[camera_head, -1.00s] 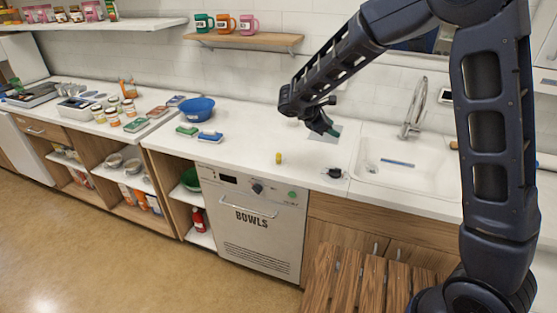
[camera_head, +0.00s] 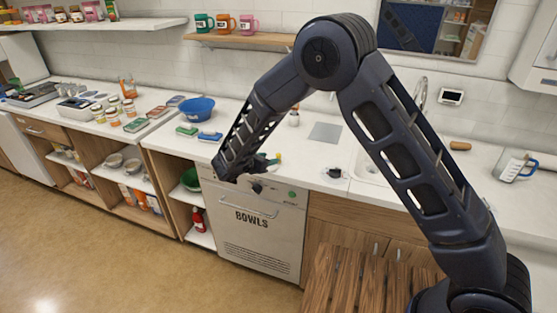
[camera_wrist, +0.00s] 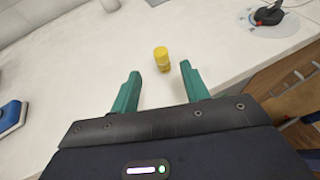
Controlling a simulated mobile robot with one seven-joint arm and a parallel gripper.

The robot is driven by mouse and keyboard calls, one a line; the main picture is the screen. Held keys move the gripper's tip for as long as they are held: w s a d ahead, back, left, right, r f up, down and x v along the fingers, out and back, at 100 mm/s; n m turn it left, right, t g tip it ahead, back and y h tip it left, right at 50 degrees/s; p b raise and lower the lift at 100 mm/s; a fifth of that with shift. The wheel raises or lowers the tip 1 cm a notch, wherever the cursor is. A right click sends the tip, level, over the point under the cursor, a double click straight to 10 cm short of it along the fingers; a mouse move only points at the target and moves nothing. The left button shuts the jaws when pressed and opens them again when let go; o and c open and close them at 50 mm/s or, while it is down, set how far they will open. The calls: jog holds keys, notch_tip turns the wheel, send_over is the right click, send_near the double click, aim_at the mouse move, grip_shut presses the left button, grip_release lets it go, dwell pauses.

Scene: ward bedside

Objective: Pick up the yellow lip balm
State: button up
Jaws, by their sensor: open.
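The yellow lip balm (camera_wrist: 162,59) stands upright on the white counter in the wrist view. It lies ahead of my gripper (camera_wrist: 158,82), between the lines of the two green fingers and a little beyond their tips. My gripper is open and empty. In the head view, my gripper (camera_head: 270,161) is by the front edge of the counter above the dishwasher. The lip balm (camera_head: 279,155) shows there as a small yellow spot just beyond the fingers, partly hidden by them.
Blue and green sponges (camera_head: 210,137) and a blue bowl (camera_head: 197,109) are left on the counter (camera_head: 240,122). A black knob-like item (camera_head: 334,173) is to the right, before the sink. A wooden slatted surface (camera_head: 345,280) is below. The counter around the lip balm is clear.

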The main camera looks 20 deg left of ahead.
jog(key=x, duration=0.8)
jog(key=shift+w+d, duration=0.25)
grip_shut()
